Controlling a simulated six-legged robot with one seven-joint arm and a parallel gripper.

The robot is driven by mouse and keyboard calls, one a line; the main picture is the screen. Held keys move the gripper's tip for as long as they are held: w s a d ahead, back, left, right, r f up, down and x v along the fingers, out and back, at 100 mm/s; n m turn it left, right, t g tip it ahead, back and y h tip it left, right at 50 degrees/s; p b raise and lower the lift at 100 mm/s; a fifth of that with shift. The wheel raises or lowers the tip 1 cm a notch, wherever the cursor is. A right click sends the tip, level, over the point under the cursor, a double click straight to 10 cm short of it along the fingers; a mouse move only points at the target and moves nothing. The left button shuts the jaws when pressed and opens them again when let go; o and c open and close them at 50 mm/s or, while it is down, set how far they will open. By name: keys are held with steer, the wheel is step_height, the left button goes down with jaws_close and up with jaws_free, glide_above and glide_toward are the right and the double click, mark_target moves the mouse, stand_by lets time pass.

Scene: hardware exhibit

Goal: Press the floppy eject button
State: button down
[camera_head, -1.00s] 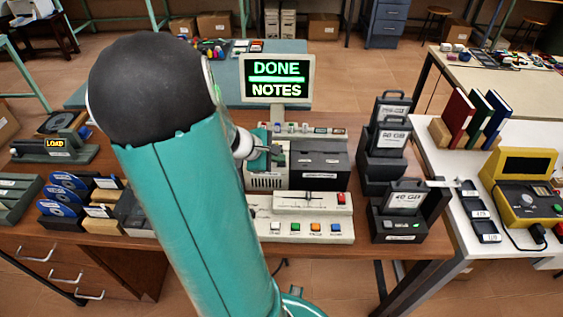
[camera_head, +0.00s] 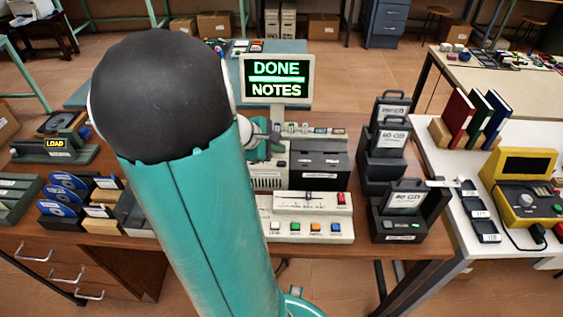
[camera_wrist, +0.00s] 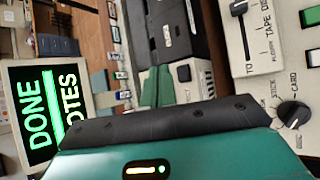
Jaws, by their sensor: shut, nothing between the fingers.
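The beige drive unit (camera_head: 267,180) stands on the brown bench left of a dark drive block (camera_head: 320,166), below the monitor. My gripper (camera_wrist: 157,72) shows as two teal fingers, closed together and empty, pointing toward the unit in the wrist view. A beige casing with a small dark button-like spot (camera_wrist: 183,73) lies just right of the fingers there; I cannot tell whether this is the eject button or whether the fingers touch it. In the head view my arm hides the unit's left side and most of the gripper.
The monitor (camera_head: 276,80) reads DONE NOTES. A control panel (camera_head: 312,232) with coloured buttons and a slider is in front. Dark drive docks (camera_head: 403,212) stand at right, blue disc racks (camera_head: 65,195) at left. A knob (camera_wrist: 293,115) is near my gripper's body.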

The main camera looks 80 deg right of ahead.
steer(key=shift+r, duration=1.4)
steer(key=w+a+r+m+t+y, duration=0.1)
steer(key=w+a+r+t, duration=0.15)
steer(key=w+a, duration=0.6)
steer(key=w+a+r+t+y, duration=0.15)
steer(key=w+a+t, duration=0.25)
steer(key=w+a, duration=0.5)
steer(key=a+r+t+y, duration=0.2)
steer(key=a+r, duration=0.1)
steer(key=a, duration=1.1)
steer(key=a+r+t+y, duration=0.2)
steer(key=a+r+t, duration=0.1)
steer(key=a, duration=1.1)
steer(key=shift+a, duration=0.2)
steer(key=shift+d, duration=0.2)
